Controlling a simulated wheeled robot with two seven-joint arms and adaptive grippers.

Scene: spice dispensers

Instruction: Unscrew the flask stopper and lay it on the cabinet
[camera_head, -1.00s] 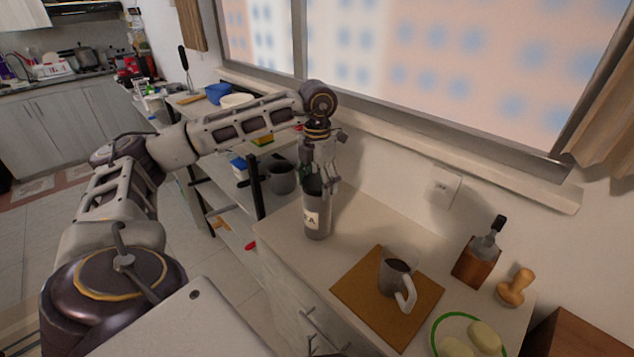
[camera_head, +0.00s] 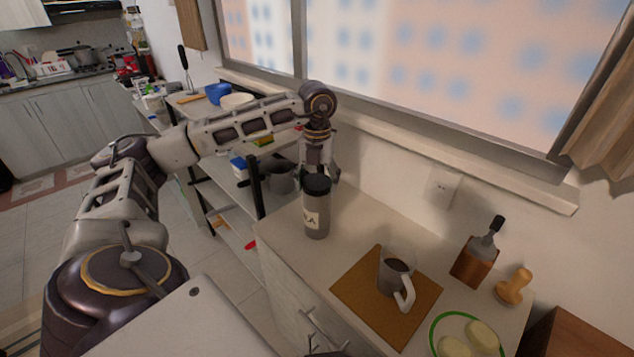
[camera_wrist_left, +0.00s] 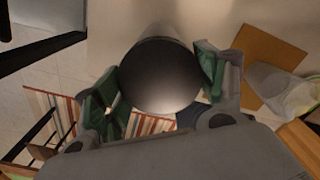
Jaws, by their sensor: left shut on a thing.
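The flask (camera_head: 316,217) is a grey cylinder with a pale label, upright on the cabinet top (camera_head: 368,226) near its left end. Its black stopper (camera_head: 317,186) sits on top, with no clear gap below it. My left gripper (camera_head: 318,172) reaches down from above and is shut on the stopper. In the left wrist view the round dark stopper (camera_wrist_left: 161,75) lies between the green finger pads of the left gripper (camera_wrist_left: 157,85). My right gripper is in neither view.
A mug (camera_head: 394,278) stands on a brown board (camera_head: 352,290) to the right of the flask. Farther right are a wooden holder (camera_head: 474,262), a wooden stamp-like tool (camera_head: 514,287) and a green-rimmed plate (camera_head: 436,335). Bare cabinet top lies between flask and board.

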